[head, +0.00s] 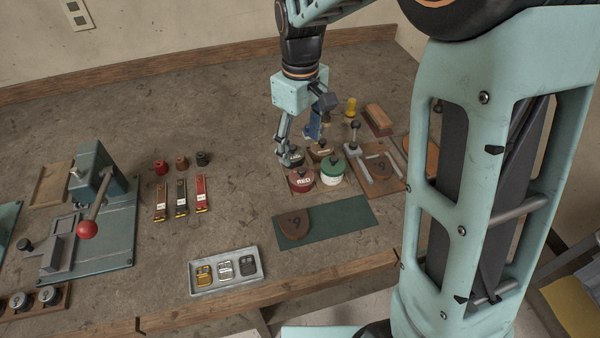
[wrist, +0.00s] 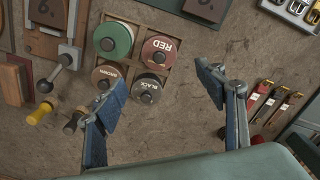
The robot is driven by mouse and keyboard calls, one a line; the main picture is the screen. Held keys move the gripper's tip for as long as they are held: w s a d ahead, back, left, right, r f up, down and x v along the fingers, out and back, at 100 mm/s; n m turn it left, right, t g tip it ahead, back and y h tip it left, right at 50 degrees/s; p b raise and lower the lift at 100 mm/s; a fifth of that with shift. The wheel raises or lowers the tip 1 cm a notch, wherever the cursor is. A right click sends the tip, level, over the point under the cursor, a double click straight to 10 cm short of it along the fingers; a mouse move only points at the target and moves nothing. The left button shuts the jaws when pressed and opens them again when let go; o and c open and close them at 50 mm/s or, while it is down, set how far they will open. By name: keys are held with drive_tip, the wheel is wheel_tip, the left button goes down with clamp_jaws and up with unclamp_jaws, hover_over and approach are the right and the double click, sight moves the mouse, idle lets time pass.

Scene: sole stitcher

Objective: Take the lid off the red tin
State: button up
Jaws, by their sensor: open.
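The red tin (head: 301,185) stands at the front left of a group of tins on the bench. Its round red lid, marked RED with a dark knob, is on it and also shows in the wrist view (wrist: 160,43). My gripper (head: 302,140) is open and empty above the group, toward the back tins. In the wrist view my gripper (wrist: 163,88) has its fingers wide apart, with the red tin beyond the gap. The black tin (wrist: 149,92) lies between the fingers in that view. In the head view a finger partly hides the black tin.
The green tin (head: 334,180) stands right beside the red one, and the brown tin (head: 320,148) is behind. A wooden rack (wrist: 132,65) holds the tins. A green mat (head: 345,222) lies in front. Bare bench lies left of the tins.

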sight(302, 170)
wheel_tip(302, 170, down, 3)
drive_tip(key=shift+f, duration=0.1)
drive_tip(key=f, duration=0.5)
drive_tip(key=shift+s+d, duration=0.2)
drive_tip(key=shift+d, duration=0.05)
drive_tip(key=c, duration=1.7)
